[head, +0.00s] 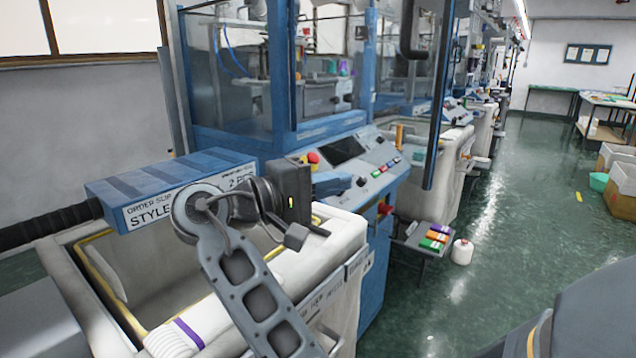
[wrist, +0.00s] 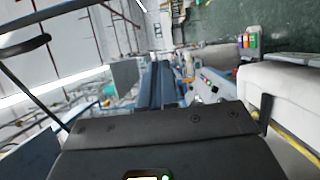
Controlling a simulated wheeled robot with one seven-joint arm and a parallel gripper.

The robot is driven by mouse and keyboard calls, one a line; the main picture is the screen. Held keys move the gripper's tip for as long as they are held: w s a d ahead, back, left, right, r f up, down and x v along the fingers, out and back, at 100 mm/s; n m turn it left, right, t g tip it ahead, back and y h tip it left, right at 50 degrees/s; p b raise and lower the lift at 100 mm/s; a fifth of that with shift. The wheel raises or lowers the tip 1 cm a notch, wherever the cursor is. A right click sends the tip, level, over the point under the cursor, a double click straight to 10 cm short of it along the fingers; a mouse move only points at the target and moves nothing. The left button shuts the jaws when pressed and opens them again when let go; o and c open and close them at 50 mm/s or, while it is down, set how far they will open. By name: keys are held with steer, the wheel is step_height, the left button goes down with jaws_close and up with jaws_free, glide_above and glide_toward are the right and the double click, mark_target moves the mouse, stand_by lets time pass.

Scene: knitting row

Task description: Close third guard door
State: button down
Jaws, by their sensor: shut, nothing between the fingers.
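A clear guard door (head: 408,75) with a dark edge post stands swung out from the blue machine frame toward the aisle in the head view. It carries a black handle (head: 411,35) near the top of the picture. I cannot tell for sure that it is the third door. My gripper (head: 300,236) is shut and empty, low in front of the machine, over the white bin's far rim. It is well apart from the door and its handle.
A blue order box (head: 170,188) and a white bin (head: 335,240) stand close by my arm. A sloped control panel (head: 360,165) with a red button lies beyond my gripper. A small shelf with coloured blocks (head: 435,236) and a white jug (head: 462,251) edge the open green aisle.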

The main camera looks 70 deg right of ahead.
mark_target(389, 169)
steer(key=p+x, duration=0.1)
steer(key=x, duration=0.7)
steer(key=shift+s+d, duration=0.2)
steer(key=shift+d, duration=0.1)
